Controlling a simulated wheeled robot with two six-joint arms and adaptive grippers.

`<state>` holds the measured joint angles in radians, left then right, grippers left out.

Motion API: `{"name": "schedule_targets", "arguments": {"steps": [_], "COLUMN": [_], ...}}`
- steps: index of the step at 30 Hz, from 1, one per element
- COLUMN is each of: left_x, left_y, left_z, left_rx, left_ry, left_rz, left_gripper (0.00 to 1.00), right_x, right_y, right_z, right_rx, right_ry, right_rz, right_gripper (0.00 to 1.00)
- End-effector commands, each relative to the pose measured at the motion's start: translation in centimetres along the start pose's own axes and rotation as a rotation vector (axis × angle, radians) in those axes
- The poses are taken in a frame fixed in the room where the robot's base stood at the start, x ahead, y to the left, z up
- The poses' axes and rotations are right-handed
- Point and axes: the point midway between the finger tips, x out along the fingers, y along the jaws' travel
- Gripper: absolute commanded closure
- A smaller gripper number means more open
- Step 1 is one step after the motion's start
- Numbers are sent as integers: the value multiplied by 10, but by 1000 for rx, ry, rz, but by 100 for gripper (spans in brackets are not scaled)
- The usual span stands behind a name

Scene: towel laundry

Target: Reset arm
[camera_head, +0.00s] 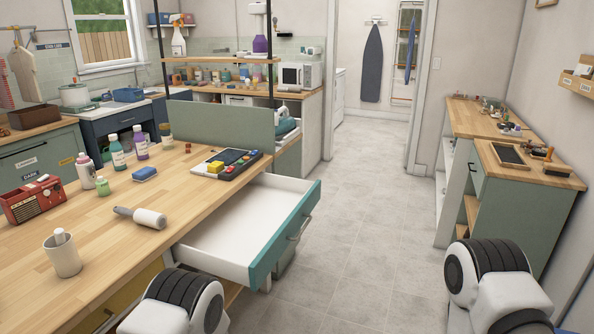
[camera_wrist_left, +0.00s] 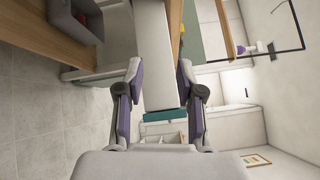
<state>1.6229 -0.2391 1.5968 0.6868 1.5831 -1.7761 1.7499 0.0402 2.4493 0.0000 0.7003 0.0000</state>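My left gripper (camera_wrist_left: 160,72) shows in the left wrist view with its two purple-grey fingers spread apart. I see nothing held in it. A long white surface with a teal end shows between and beyond the fingers; it looks like the drawer (camera_wrist_left: 158,50), but I cannot tell the distance. In the head view only a rounded white and black part of my left arm (camera_head: 185,303) shows at the bottom. A similar part of my right arm (camera_head: 488,275) shows at the lower right. My right gripper is in neither view.
An empty teal-fronted drawer (camera_head: 245,225) stands pulled out from the wooden counter (camera_head: 110,235). The counter holds a red radio (camera_head: 33,200), a white cup (camera_head: 62,258), a lint roller (camera_head: 142,217), bottles and a control panel (camera_head: 228,164). The tiled floor (camera_head: 365,215) is clear.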

Motion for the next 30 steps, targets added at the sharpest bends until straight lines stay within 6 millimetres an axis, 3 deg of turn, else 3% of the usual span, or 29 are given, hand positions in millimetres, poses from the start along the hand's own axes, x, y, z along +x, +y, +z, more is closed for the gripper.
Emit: {"name": "schedule_targets", "arguments": {"steps": [5,8,11,13,16,18,19,24,30], "left_x": [-26,-63,-126,-186,-276,-327,-340,-356,-354], "left_y": [49,82,114,129,137,134,132,133,133], "left_z": [52,78,103,121,141,151,153,156,156], "left_rx": [-109,-246,-431,-580,-762,-854,-888,-1027,-1041], "left_ry": [60,68,20,-73,-288,-473,-547,-783,-795], "left_rz": [280,506,792,1024,1330,1482,1520,1536,1528], "left_gripper": [63,63,63,63,63,63,63,63,63], "right_x": [0,0,0,0,0,0,0,0,0], "right_y": [0,0,0,0,0,0,0,0,0], "right_z": [0,0,0,0,0,0,0,0,0], "right_rx": [0,0,0,0,0,0,0,0,0], "right_ry": [-1,-1,-1,-1,-1,-1,-1,-1,-1], "right_rz": [0,0,0,0,0,0,0,0,0], "right_gripper": [60,60,60,60,60,60,60,60,60]}}
